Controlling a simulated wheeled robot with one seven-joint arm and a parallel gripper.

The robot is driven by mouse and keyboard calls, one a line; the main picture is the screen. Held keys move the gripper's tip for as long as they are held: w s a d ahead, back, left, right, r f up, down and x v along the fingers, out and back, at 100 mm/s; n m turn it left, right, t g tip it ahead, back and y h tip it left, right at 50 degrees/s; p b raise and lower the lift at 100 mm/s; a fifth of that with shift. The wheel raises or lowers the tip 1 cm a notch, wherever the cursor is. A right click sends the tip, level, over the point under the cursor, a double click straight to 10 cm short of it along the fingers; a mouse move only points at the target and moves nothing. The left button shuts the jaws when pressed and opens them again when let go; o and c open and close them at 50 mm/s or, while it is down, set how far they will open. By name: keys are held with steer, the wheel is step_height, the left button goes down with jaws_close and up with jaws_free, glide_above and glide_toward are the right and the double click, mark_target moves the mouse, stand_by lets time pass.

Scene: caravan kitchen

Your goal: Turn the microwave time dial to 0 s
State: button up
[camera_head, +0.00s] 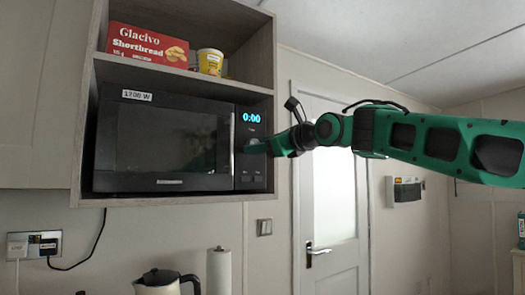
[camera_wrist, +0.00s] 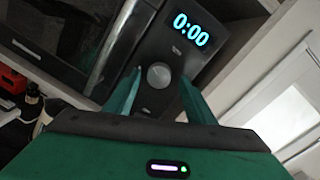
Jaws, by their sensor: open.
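The black microwave (camera_head: 165,143) sits in a wall shelf, its door shut. Its display (camera_head: 252,117) reads 0:00, and the display also shows in the wrist view (camera_wrist: 191,30). The round grey time dial (camera_wrist: 159,75) is below the display in the wrist view. In the head view the dial is mostly hidden by my gripper (camera_head: 251,146). My gripper (camera_wrist: 160,95) is open, with one green finger on each side of the dial. I cannot tell whether the fingers touch it.
A shortbread box (camera_head: 147,44) and a yellow tub (camera_head: 210,62) stand on the shelf above the microwave. A kettle (camera_head: 163,281) and a paper roll (camera_head: 219,270) stand below. A white door (camera_head: 330,205) is to the right.

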steer(key=shift+w+a, duration=0.2)
steer(key=shift+w, duration=0.05)
steer(key=shift+c, duration=0.4)
